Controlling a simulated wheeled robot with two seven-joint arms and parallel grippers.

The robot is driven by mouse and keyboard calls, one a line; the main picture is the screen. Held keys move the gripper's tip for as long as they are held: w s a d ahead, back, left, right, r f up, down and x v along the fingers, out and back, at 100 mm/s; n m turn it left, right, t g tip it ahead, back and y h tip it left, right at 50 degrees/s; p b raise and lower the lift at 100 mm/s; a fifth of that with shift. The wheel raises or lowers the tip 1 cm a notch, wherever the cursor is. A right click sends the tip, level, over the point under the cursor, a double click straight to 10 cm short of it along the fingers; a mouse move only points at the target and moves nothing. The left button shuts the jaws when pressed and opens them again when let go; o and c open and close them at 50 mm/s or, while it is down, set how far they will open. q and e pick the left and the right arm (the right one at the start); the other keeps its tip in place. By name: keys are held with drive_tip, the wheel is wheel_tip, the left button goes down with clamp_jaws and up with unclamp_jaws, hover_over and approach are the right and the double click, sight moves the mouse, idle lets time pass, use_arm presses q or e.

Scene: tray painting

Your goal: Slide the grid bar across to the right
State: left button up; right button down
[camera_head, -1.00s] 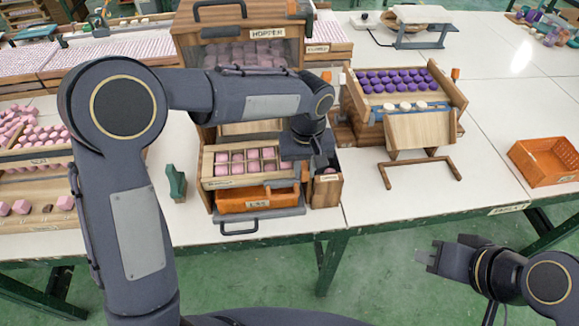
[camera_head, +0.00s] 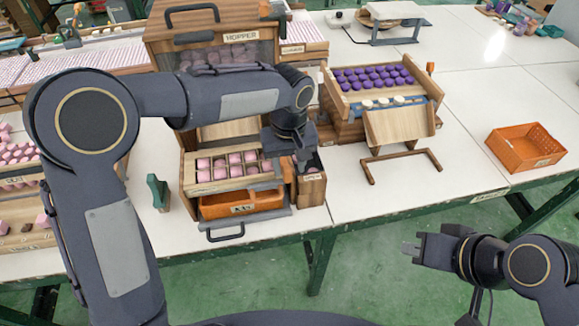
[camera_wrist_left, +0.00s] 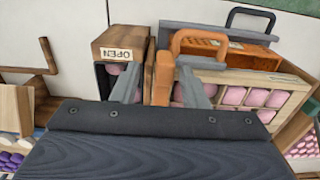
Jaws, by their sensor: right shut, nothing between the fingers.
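The grid bar (camera_head: 222,183) is a pale wooden frame with pink pieces in its cells, at the front of the hopper station. It also shows at the right of the left wrist view (camera_wrist_left: 262,84). My left gripper (camera_head: 303,163) is over the right end of the grid. In the left wrist view its two grey fingers (camera_wrist_left: 160,88) stand apart, with an upright orange part (camera_wrist_left: 162,78) between them. I cannot tell whether they touch it. An orange arched handle (camera_wrist_left: 198,36) is close beside the right finger. My right gripper (camera_head: 411,249) is shut and empty, in front of the table.
A wooden box labelled OPEN (camera_wrist_left: 122,50) with pink pieces adjoins the grid on its right side. An orange bin (camera_head: 240,204) sits below the grid. A purple-piece rack (camera_head: 385,85) and an orange crate (camera_head: 524,148) stand to the right. The tabletop between them is clear.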

use_arm(q)
wheel_tip(320, 180, up, 6)
drive_tip(key=shift+r, duration=0.2)
idle(0.4)
drive_tip(key=shift+s+a, duration=0.1)
drive_tip(key=shift+a, duration=0.1)
drive_tip(key=s+a+r+t+h, duration=0.1)
drive_tip(key=s+a+r, duration=0.1)
drive_tip(key=s+a, duration=0.4)
drive_tip(key=s+a+r+t+h, duration=0.1)
drive_tip(key=s+a+r+h, duration=0.15)
drive_tip(key=a, duration=0.55)
drive_tip(key=s+a+f+t, duration=0.1)
drive_tip(key=s+a+f, duration=0.1)
drive_tip(key=s, duration=0.4)
drive_tip(key=s+a+f+m+t, duration=0.1)
drive_tip(key=s+a+f+t, duration=0.1)
drive_tip(key=s, duration=0.5)
wheel_tip(320, 180, down, 2)
drive_tip(key=shift+s+a+f+t, duration=0.1)
drive_tip(key=shift+s+a+t, duration=0.15)
drive_tip(key=shift+a, duration=0.2)
